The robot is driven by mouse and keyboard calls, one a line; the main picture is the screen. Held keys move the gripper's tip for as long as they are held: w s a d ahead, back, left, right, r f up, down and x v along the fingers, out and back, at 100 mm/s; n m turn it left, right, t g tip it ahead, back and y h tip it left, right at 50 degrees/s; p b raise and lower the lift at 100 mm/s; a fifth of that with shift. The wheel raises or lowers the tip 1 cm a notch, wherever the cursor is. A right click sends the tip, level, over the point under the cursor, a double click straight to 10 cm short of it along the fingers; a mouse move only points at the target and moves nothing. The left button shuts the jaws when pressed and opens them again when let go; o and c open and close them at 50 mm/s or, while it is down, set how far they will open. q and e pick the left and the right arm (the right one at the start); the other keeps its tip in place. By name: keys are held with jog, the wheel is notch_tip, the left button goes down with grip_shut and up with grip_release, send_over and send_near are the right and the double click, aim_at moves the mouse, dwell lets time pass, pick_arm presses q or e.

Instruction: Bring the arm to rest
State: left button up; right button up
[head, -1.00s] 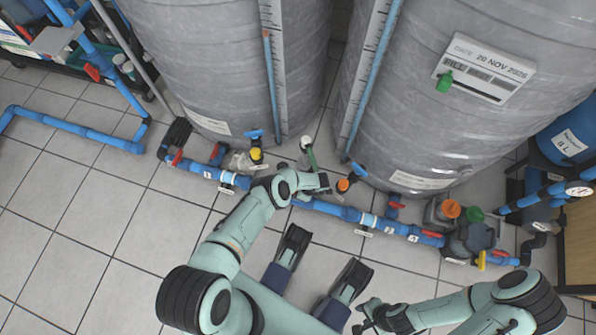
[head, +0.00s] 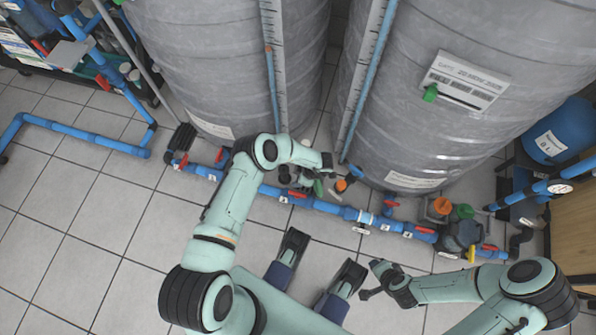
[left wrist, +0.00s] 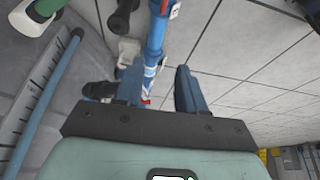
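My left arm (head: 230,195) is pale green and reaches up from the lower left in the head view, bent at the elbow. My left gripper (head: 328,163) is small and dark there, over the pipes between the two tanks. In the left wrist view the left gripper (left wrist: 158,80) has its two fingers spread, with nothing held. A blue pipe (left wrist: 155,40) shows beyond the gap; I cannot tell how far off. My right arm (head: 455,288) lies low at the right. My right gripper (head: 371,280) is open and empty above the floor.
Two big grey tanks (head: 225,60) (head: 450,130) stand behind. A blue pipe run (head: 325,207) with red-handled valves crosses in front of them. A pump (head: 462,234) is at the right, beside a blue vessel (head: 560,140).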

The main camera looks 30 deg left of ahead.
pick_arm(q)
jog(key=shift+r, duration=0.65)
pick_arm(e)
jog(key=shift+s+a+r, duration=0.15)
jog(key=shift+s+a, duration=0.05)
jog(key=shift+s, duration=0.15)
